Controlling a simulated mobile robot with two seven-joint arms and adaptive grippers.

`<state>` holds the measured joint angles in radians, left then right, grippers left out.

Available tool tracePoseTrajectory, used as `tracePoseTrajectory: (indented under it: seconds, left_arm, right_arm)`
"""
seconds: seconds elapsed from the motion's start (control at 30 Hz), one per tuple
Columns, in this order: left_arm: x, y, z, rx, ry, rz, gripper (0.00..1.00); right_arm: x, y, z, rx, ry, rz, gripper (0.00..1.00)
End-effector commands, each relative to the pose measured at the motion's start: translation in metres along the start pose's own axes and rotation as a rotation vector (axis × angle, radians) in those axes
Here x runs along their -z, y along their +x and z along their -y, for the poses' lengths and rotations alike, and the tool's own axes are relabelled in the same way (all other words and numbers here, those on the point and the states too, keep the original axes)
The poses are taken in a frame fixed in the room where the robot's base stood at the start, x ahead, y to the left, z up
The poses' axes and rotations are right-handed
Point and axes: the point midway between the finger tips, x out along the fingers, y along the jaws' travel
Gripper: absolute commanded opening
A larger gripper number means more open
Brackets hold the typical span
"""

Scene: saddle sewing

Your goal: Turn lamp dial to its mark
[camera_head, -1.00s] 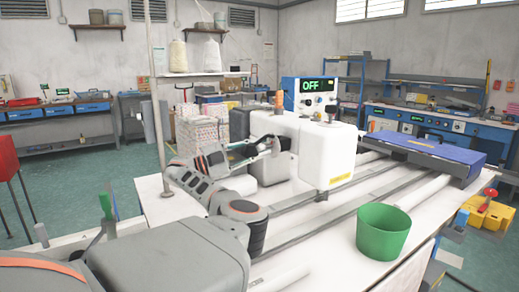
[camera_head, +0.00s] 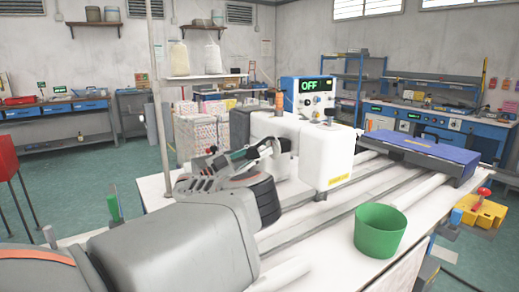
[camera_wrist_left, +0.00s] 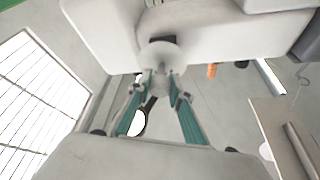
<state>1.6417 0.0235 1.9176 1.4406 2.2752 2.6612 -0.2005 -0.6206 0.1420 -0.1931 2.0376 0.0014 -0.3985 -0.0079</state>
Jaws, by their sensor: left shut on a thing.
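A white sewing machine (camera_head: 325,158) stands on the white table. A pale round knob, which I take to be the lamp dial (camera_wrist_left: 158,54), is on its side in the left wrist view. My left gripper (camera_wrist_left: 161,80) is shut on this dial, its teal fingers reaching up to it. In the head view the left gripper (camera_head: 273,147) is at the machine's left end, and its fingertips and the dial are largely hidden. The dial's mark cannot be made out. A blue control box (camera_head: 307,93) behind the machine reads OFF. My right gripper is not in view.
A green bucket (camera_head: 381,231) stands at the front right of the table. Long rails (camera_head: 335,203) run across the table towards a blue pad (camera_head: 427,146). A thin white post (camera_head: 157,100) rises at the table's left edge.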

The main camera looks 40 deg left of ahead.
Motion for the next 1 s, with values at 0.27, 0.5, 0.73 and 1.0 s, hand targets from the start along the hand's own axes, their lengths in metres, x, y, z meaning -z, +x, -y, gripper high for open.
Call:
tracePoseTrajectory:
  seconds: [0.27,0.5,0.73,1.0]
  left_arm:
    - [0.0003,0.0003,-0.0001,0.032,-0.077,0.0,0.0]
    - [-0.0005,-0.0001,-0.0004,0.036,-0.089,0.001,0.0]
    - [-0.0006,-0.0002,-0.0003,0.036,-0.088,0.001,0.22]
    - [-0.0004,-0.0002,-0.0001,0.036,-0.088,0.001,0.37]
  right_arm:
    - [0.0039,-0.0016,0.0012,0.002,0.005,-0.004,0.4]
    - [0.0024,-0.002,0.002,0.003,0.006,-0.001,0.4]
    - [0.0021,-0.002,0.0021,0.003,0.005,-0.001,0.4]
    - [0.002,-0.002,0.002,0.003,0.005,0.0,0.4]
